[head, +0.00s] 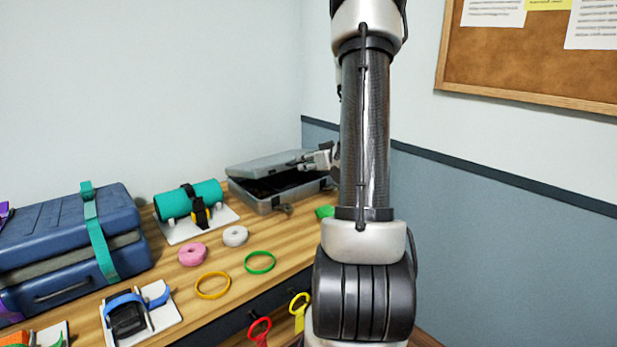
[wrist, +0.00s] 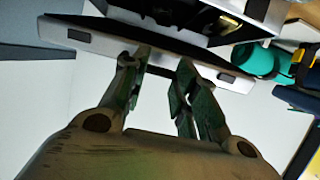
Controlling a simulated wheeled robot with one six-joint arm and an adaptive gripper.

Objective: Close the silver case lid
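The silver case (head: 285,203) stands at the far right end of the wooden bench. Its grey lid (head: 262,163) is tilted partway open, with a dark gap between lid and base. My gripper (head: 318,158) is at the right side of the lid, near its free edge. In the wrist view the lid's edge (wrist: 95,42) runs across behind the fingertips, and the dark case interior shows beyond it. My gripper (wrist: 163,68) has its two fingers apart with a gap between them. I cannot tell whether the fingertips touch the lid. My arm hides the area right of the case.
A teal roll (head: 188,200) on a white board stands left of the case. A blue suitcase (head: 70,245) is further left. Walls meet behind the case.

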